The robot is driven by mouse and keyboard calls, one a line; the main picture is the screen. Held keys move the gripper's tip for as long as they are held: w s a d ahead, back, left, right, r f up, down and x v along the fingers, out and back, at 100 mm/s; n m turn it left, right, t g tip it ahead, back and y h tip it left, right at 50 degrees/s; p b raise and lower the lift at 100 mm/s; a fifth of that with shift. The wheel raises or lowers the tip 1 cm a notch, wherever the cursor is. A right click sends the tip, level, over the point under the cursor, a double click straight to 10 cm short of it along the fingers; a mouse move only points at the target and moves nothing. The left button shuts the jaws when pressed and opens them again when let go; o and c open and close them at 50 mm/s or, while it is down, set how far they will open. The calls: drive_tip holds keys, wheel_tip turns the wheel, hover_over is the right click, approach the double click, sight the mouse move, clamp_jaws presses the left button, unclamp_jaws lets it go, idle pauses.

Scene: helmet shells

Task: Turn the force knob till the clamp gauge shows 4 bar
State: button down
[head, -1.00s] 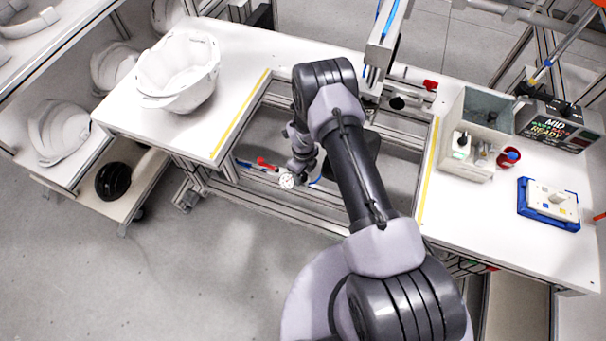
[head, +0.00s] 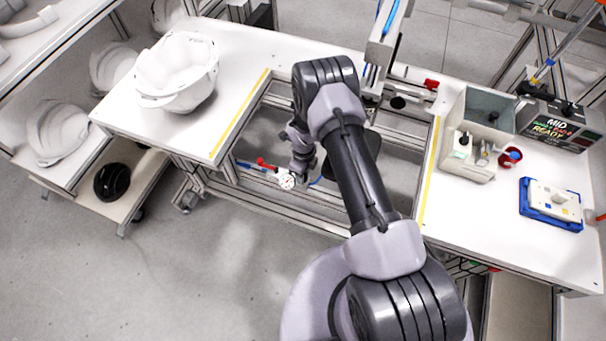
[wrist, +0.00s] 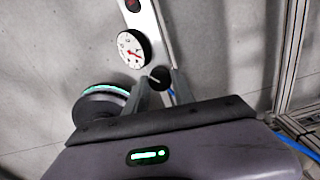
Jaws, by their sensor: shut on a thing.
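The clamp gauge (wrist: 133,50) is a round white dial with a red needle and black rim in the wrist view; its figures are too small to read. It also shows in the head view (head: 287,181), at the front of the table's open bay. The force knob (wrist: 159,77) is a small dark round knob just below the gauge on the same pale bar. My gripper (wrist: 161,82) is shut on the knob, with a finger on either side. In the head view my gripper (head: 300,168) is just above the gauge and partly hidden by my arm.
A red lever (head: 266,164) and blue tube lie left of the gauge. The bay has metal rails around it. A white helmet shell (head: 178,73) stands on the left table; a grey bin (head: 469,165) and blue tray (head: 549,207) stand on the right.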

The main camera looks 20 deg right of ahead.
drive_tip(key=n+b, duration=0.2)
drive_tip(key=n, duration=0.3)
drive_tip(key=shift+n+b, duration=0.65)
drive_tip(key=shift+n, duration=1.75)
drive_tip(key=c, duration=1.1)
unclamp_jaws()
drive_tip(key=shift+o, duration=0.2)
wheel_tip(320, 180, up, 18)
drive_tip(key=p, duration=0.6)
drive_tip(key=shift+f, duration=0.25)
